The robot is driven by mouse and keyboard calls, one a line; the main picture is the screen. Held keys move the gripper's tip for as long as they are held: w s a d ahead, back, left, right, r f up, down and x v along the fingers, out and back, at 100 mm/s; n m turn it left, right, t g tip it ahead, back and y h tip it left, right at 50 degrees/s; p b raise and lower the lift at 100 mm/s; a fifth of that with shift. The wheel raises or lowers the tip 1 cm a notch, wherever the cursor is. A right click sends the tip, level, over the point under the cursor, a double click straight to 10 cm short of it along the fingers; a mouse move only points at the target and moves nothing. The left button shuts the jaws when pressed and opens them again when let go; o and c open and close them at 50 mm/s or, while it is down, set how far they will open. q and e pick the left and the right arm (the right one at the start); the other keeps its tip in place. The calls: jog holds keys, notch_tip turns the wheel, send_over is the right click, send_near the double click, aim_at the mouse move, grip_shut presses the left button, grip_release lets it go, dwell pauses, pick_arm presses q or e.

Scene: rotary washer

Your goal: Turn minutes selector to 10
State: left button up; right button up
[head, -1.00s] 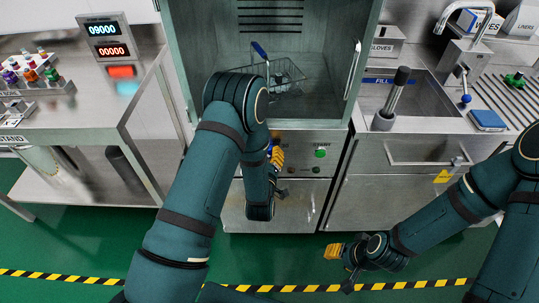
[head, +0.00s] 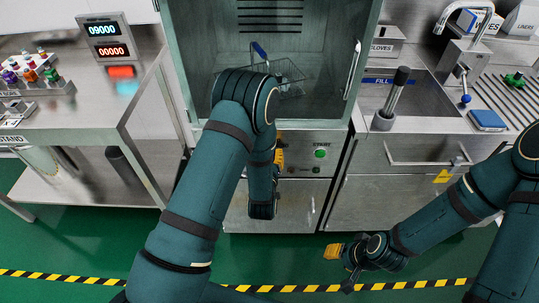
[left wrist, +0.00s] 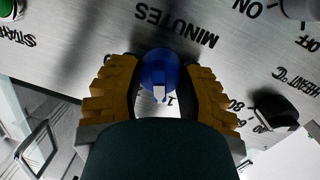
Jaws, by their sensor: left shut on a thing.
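The minutes selector is a blue round knob (left wrist: 160,73) with a white pointer, below the upside-down word MINUTES in the left wrist view. My left gripper (left wrist: 162,88) has its yellow fingers on both sides of the knob, shut on it. A dial number beside the pointer is partly covered, so the exact setting cannot be read. In the head view my left gripper (head: 279,160) is at the washer's front panel, and my arm hides the knob. My right gripper (head: 340,266) hangs low over the floor at the right, away from the panel; its opening is unclear.
The green START button (head: 320,154) is right of my left gripper. A dark heat knob (left wrist: 275,107) sits beside it in the wrist view. The open chamber above holds a wire basket (head: 290,76). A sink (head: 425,97) is at right and a bench (head: 100,110) at left.

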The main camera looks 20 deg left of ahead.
pick_arm(q)
jog(key=o, duration=1.2)
jog(key=shift+a, duration=0.1)
jog(key=shift+o, duration=0.2)
jog(key=shift+s, duration=0.1)
jog(key=v, duration=1.2)
